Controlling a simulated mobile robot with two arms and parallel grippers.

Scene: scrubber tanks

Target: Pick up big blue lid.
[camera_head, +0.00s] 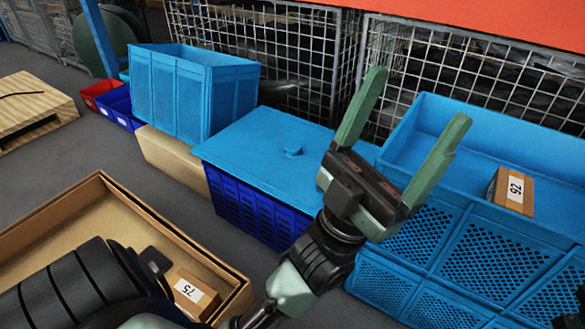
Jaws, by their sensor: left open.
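A light-blue crate (470,254) on the right holds a box labelled 92 (511,190). Another light-blue crate (180,95) stands on a cardboard box at back left. An open cardboard box (100,196) with a box labelled 75 (194,292) is in front. Wire mesh (450,65) stands behind.

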